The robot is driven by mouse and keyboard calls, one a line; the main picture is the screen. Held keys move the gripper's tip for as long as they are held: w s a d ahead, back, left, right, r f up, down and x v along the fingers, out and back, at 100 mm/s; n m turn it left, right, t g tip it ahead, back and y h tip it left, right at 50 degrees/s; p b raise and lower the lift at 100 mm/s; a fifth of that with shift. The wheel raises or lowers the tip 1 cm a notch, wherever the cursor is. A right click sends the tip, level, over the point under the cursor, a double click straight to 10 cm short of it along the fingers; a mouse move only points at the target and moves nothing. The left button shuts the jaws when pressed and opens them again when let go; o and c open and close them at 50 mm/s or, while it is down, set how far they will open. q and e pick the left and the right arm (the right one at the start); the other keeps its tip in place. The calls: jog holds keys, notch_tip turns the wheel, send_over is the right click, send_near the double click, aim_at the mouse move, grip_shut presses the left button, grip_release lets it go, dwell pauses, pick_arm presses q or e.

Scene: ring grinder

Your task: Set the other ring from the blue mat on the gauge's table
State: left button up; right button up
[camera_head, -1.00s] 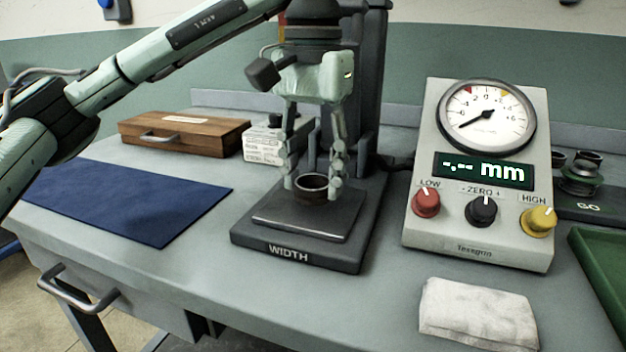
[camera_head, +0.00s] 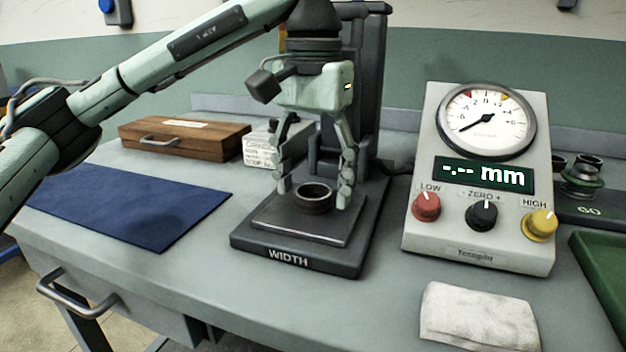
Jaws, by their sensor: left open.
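A dark metal ring (camera_head: 314,199) lies flat on the plate of the gauge's table (camera_head: 296,229), on the stand marked WIDTH. My left gripper (camera_head: 312,197) is directly above the table, pointing down and open, with one finger on each side of the ring and gaps between fingers and ring. The blue mat (camera_head: 130,207) at the left is bare where it shows. My right gripper is not in view.
The gauge's display box (camera_head: 478,205) with dial and knobs stands right of the stand. A white cloth (camera_head: 478,317) lies in front of it. A wooden case (camera_head: 184,138) and a small white box (camera_head: 262,147) stand behind. A green tray (camera_head: 604,262) is at the right edge.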

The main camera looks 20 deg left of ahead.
pick_arm(q)
notch_tip(320, 180, up, 12)
jog(key=p, duration=0.2)
jog(key=shift+p, duration=0.4)
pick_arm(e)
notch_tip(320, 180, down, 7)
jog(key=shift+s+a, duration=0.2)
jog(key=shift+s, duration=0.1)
